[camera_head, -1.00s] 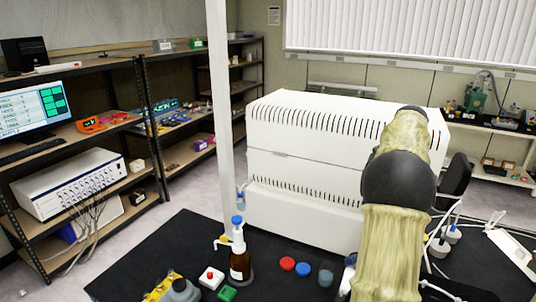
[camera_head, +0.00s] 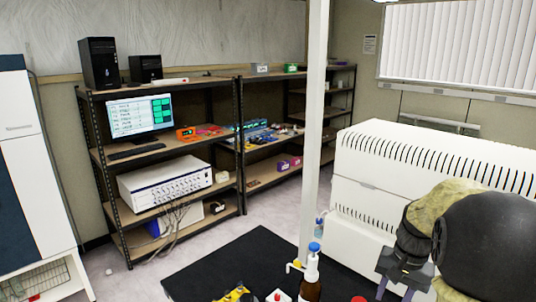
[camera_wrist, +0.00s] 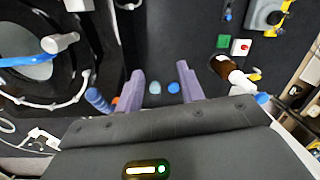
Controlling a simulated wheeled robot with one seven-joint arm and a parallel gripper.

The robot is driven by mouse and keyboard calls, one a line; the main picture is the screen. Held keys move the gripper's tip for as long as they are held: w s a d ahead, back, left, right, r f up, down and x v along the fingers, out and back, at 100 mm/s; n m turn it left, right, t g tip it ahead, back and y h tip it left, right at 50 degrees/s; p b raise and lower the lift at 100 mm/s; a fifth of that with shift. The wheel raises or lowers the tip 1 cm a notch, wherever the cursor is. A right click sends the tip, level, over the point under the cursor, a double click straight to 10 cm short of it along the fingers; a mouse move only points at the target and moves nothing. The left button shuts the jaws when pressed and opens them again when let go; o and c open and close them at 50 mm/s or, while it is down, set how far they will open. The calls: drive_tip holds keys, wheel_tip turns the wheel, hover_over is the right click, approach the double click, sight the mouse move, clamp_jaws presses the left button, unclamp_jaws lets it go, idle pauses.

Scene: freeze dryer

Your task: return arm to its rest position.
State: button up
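My arm is bent at the lower right of the head view, in front of the white freeze dryer (camera_head: 420,160). My gripper (camera_head: 395,292) hangs from it, pointing down over the dark table (camera_head: 235,262). In the wrist view its two purple-grey fingers (camera_wrist: 158,70) are spread apart with nothing held between them. Small light-blue round pieces (camera_wrist: 155,87) lie on the dark surface beyond the gap. A brown bottle with a blue cap (camera_head: 311,280) stands on the table left of my gripper, and the same bottle shows in the wrist view (camera_wrist: 222,66).
A white post (camera_head: 313,130) rises behind the bottle. Shelves (camera_head: 170,148) with a monitor and instruments stand at the left, beside a tall white cabinet (camera_head: 30,170). Small red and green items (camera_wrist: 241,47) lie near the bottle. A round dark opening with a pale rim (camera_wrist: 35,65) is at the wrist view's left.

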drive_tip(key=s+a+f+n+t, duration=0.1)
drive_tip(key=s+a+f+n, duration=0.2)
drive_tip(key=a, duration=0.3)
drive_tip(key=s+a+f+n+t+h, duration=0.1)
drive_tip(key=s+a+f+n, duration=0.2)
drive_tip(key=s+a, duration=0.3)
drive_tip(key=shift+s+a+f+n+t+b, duration=0.3)
drive_tip(key=shift+a+f+n+b, duration=0.1)
drive_tip(key=shift+a+f, duration=0.45)
drive_tip(key=shift+w, duration=0.15)
